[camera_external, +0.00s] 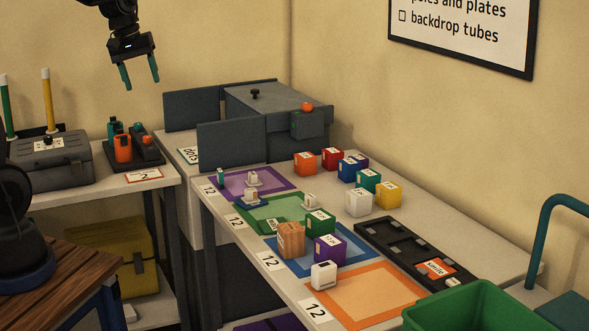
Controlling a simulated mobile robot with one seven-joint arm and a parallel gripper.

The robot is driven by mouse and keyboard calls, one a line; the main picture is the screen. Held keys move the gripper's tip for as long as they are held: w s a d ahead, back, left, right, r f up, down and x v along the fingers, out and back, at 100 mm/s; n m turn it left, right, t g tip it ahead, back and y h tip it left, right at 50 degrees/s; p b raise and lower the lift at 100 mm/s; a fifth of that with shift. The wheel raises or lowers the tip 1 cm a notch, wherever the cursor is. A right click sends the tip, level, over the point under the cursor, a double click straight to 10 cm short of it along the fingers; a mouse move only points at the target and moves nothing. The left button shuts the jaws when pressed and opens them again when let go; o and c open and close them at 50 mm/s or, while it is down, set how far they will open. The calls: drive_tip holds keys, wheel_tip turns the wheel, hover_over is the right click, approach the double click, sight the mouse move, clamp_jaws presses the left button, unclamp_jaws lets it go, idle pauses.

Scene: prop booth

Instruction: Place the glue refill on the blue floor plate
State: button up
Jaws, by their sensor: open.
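The blue floor plate (305,269) lies on the long white table, between a green and an orange plate. A wooden block (291,240) and a purple box (330,249) stand on it. I cannot tell for sure which item is the glue refill; labels on the small items are too small to read. Orange and green canisters (123,148) stand in a dark holder on the left table. Small white items (251,194) stand around the purple and green plates. My gripper (140,82) is open and empty, high above the left table, well apart from everything.
Several coloured boxes (358,203) stand at the table's back. A dark slotted tray (400,246) lies on the right, near a green bin (470,312). A grey cabinet (262,110) with open doors stands behind. The orange plate (365,291) is mostly bare, with a white block at its edge.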

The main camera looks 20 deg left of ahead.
drive_tip(key=s+a+r+m+t+y, duration=0.1)
drive_tip(key=s+a, duration=0.4)
drive_tip(key=s, duration=0.5)
drive_tip(key=s+a+r+m+t+y, duration=0.1)
drive_tip(key=s+a, duration=0.4)
drive_tip(key=s, duration=0.6)
drive_tip(key=shift+s+a+r+m+t, duration=0.2)
drive_tip(key=shift+a+r+m+t, duration=0.3)
drive_tip(key=shift+m, duration=0.6)
